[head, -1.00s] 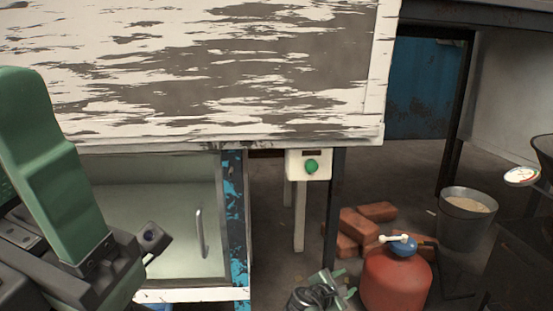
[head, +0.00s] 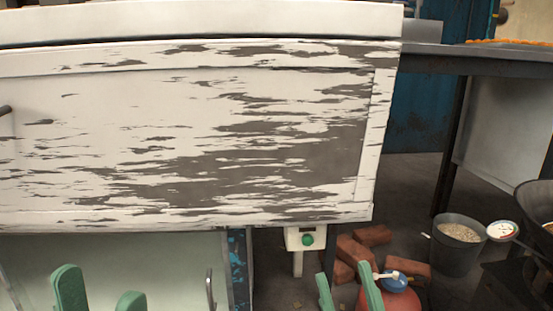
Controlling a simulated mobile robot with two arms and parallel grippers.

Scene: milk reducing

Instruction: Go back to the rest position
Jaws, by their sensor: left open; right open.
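My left gripper (head: 100,292) shows at the bottom left, its two green fingers apart and empty, in front of the glass-fronted cabinet. My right gripper (head: 346,292) shows at the bottom, right of the middle, its green fingers apart with nothing between them. It overlaps the red gas cylinder in the picture. Both arms are cut off by the bottom edge of the view.
A peeling white cabinet panel (head: 200,140) fills the upper left. Below it are a glass door (head: 120,265) and a box with a green button (head: 307,240). Bricks (head: 373,235), a red gas cylinder (head: 402,300) and a bucket (head: 456,257) stand at right.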

